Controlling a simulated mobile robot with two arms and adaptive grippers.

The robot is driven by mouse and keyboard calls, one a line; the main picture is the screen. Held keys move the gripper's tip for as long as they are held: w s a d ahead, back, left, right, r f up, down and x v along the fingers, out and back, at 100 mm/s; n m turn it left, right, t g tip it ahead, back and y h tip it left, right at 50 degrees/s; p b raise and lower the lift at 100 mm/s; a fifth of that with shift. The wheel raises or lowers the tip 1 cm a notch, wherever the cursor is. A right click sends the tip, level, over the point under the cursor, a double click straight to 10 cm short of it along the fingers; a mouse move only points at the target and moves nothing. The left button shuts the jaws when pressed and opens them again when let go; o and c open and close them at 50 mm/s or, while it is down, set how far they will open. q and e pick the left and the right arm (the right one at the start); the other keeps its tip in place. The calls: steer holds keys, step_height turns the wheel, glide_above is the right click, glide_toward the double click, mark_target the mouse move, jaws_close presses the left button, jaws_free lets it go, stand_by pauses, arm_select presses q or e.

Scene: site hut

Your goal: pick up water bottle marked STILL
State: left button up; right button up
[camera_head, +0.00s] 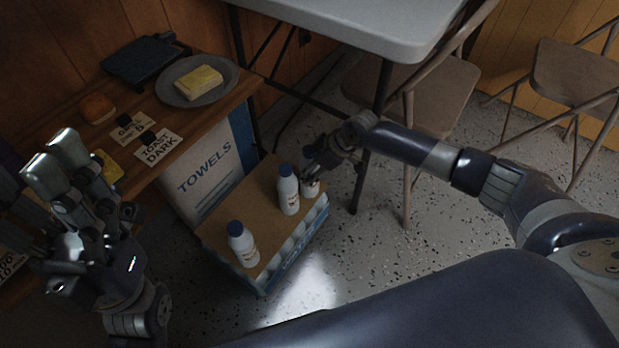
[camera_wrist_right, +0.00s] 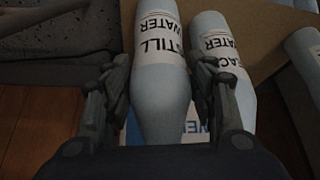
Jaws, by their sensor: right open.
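The bottle marked STILL WATER (camera_wrist_right: 160,75) is pale with a white label and lies between the two fingers of my right gripper (camera_wrist_right: 160,108) in the right wrist view. The fingers are open on either side of it, and I cannot tell if either touches it. In the head view my right gripper (camera_head: 316,160) is over the rightmost bottle (camera_head: 311,188), hiding its top; its label is not legible there. My left gripper (camera_head: 75,185) is at the left near the wooden counter; its finger opening is unclear.
A blue-capped bottle (camera_head: 289,193) stands close beside the rightmost one; it shows behind the right finger in the wrist view (camera_wrist_right: 222,65). Another bottle (camera_head: 243,246) stands nearer on the same cardboard case (camera_head: 225,215). A table leg (camera_head: 383,90) and folding chair (camera_head: 408,165) are close right.

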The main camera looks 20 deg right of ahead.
steer(key=shift+w+a+f, duration=0.1)
steer(key=shift+f, duration=0.15)
steer(key=c, duration=0.9)
steer(key=shift+c, duration=0.9)
steer(key=shift+r, duration=0.1)
